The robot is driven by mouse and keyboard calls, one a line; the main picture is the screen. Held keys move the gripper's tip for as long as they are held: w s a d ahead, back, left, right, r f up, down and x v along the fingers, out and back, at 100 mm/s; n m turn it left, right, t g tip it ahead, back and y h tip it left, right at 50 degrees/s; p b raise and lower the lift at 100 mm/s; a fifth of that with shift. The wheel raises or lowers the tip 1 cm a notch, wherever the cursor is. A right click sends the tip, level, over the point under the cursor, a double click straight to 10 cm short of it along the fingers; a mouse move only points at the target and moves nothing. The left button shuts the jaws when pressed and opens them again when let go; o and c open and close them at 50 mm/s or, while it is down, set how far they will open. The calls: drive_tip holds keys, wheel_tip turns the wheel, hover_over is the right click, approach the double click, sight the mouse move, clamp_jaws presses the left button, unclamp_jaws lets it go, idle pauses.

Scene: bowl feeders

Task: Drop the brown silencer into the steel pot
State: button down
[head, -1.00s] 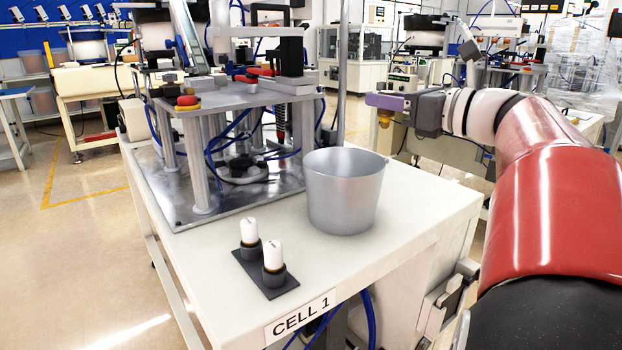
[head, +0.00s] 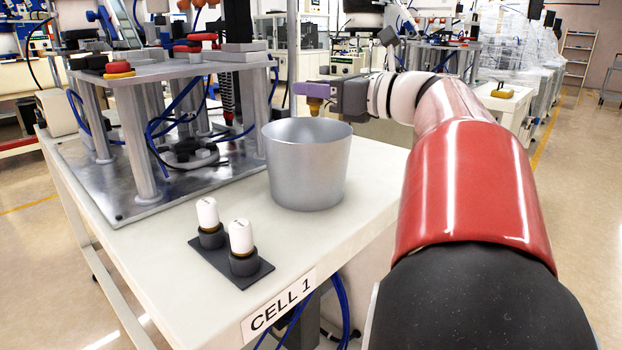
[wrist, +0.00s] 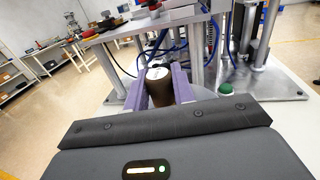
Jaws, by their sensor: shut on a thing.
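The steel pot (head: 306,172) stands upright and open on the cream table, right of the fixture. My gripper (head: 315,92) has purple fingers and is shut on the brown silencer (head: 315,106). In the head view the silencer hangs just above the pot's far rim; I cannot tell if it is over the opening or beyond it. In the wrist view, the silencer (wrist: 160,92) sits between the purple fingers, with a pale top.
A dark holder (head: 228,264) with two white-topped cylinders (head: 240,237) stands at the table's front. A metal fixture (head: 150,140) with posts and blue hoses fills the table's left. The tabletop (head: 375,190) right of the pot is clear.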

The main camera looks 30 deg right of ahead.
drive_tip(key=shift+f, duration=0.15)
drive_tip(key=c, duration=1.1)
unclamp_jaws()
drive_tip(key=v, duration=0.7)
drive_tip(key=shift+s+d, duration=0.2)
drive_tip(key=shift+s, duration=0.15)
drive_tip(key=shift+s, duration=0.1)
